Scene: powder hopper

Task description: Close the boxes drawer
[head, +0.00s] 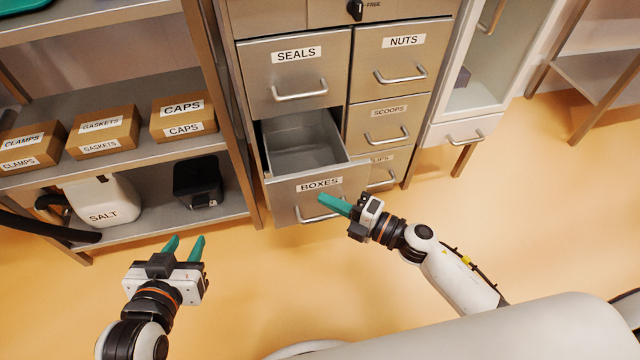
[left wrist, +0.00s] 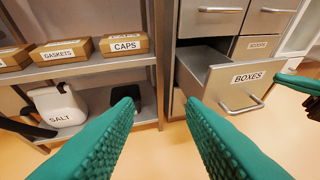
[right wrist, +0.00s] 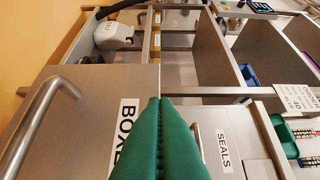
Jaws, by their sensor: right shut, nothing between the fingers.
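The boxes drawer (head: 290,195) is pulled out of the cabinet and looks empty inside. Its front carries the BOXES label and a bar handle; it also shows in the left wrist view (left wrist: 226,92) and, close up, in the right wrist view (right wrist: 85,110). My right gripper (head: 333,205) has its green fingers together, in front of the drawer front near the handle; contact cannot be told. The fingers (right wrist: 160,140) cover part of the label in the right wrist view. My left gripper (head: 184,246) is open and empty, left of the drawer, in front of the shelf.
The seals drawer (head: 294,72) above and the nuts (head: 402,55) and scoops (head: 380,126) drawers beside it look shut. A shelf at left holds cartons (head: 183,118), a salt container (head: 108,200) and a black box (head: 197,183). The floor in front is clear.

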